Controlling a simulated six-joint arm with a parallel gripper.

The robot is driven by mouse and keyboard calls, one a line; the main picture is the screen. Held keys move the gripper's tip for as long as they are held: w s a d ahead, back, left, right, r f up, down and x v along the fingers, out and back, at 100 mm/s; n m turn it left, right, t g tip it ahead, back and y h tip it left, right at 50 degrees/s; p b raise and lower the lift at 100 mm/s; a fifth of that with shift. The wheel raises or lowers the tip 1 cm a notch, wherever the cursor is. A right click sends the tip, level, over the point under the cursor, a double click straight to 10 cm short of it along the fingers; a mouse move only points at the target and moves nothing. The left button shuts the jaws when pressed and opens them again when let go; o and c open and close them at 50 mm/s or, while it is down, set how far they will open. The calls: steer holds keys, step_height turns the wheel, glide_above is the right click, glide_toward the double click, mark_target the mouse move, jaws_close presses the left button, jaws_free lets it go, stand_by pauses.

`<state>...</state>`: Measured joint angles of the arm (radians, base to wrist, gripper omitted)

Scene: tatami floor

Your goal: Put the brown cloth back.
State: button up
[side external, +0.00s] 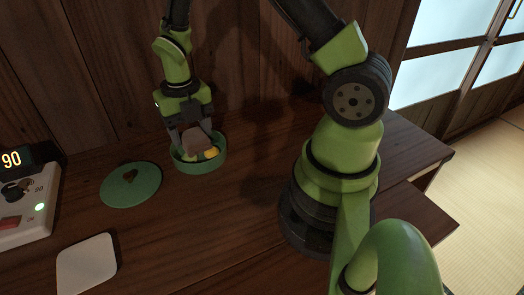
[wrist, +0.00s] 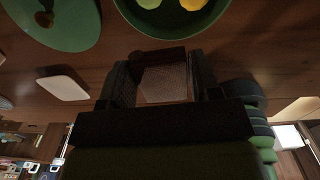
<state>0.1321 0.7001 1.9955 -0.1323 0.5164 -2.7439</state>
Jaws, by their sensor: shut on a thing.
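My gripper (side external: 194,138) points down and is shut on the brown cloth (side external: 197,143). In the wrist view my gripper (wrist: 160,75) has the cloth (wrist: 165,83) between its two dark fingers. In the side view the cloth appears over the back part of a round green bowl (side external: 203,168). I cannot tell whether it touches the bowl. A yellow piece (side external: 211,153) and a pale green piece (side external: 187,157) lie inside the bowl. The bowl also shows at the top of the wrist view (wrist: 176,37).
A flat green lid (side external: 148,191) with a brown mark or knob lies left of the bowl. A white square plate (side external: 87,265) is at the front left. A white device (side external: 25,210) with a lit display stands at the left edge. The wooden wall is close behind.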

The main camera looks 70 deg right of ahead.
steer(key=s+d+m, duration=0.4)
steer(key=d, duration=0.3)
steer(key=r+m, duration=0.1)
steer(key=m, duration=0.5)
glide_above(266, 147)
step_height(266, 147, down, 10)
steer(key=shift+d+r, duration=0.1)
steer(key=o, duration=0.9)
